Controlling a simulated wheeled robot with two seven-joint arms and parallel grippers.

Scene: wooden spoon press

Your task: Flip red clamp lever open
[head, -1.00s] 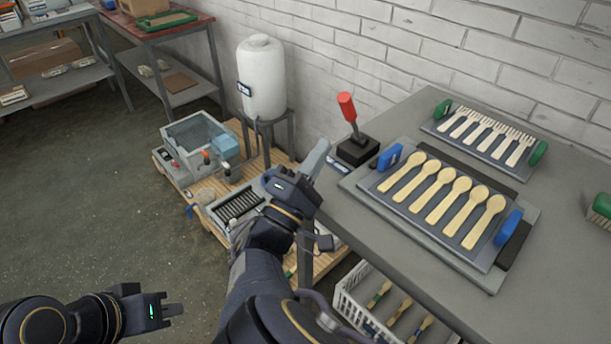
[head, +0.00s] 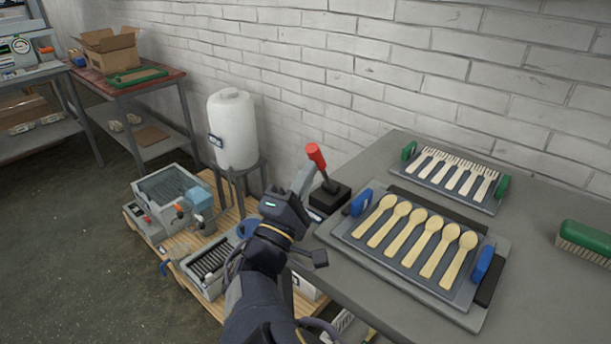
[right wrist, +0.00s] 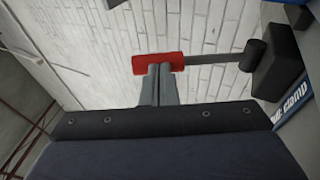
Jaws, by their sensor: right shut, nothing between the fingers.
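The clamp lever has a red handle (head: 316,155), a dark rod and a black base (head: 330,198) at the table's left back edge. It stands up, leaning left and away from the spoon tray. My right gripper (head: 303,178) is beside the lever on its left, fingers together and empty. In the right wrist view the red handle (right wrist: 140,64) lies across the picture, and the closed fingertips (right wrist: 160,70) overlap its right part. I cannot tell whether they touch it. The rod runs right to the black base (right wrist: 282,62). My left gripper is out of view.
A spoon tray (head: 345,232) with blue handles sits right of the lever on the grey table (head: 530,260). A fork tray (head: 487,205) lies behind it, and a green brush (head: 585,240) at right. A white tank (head: 232,130) and pallet equipment stand left.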

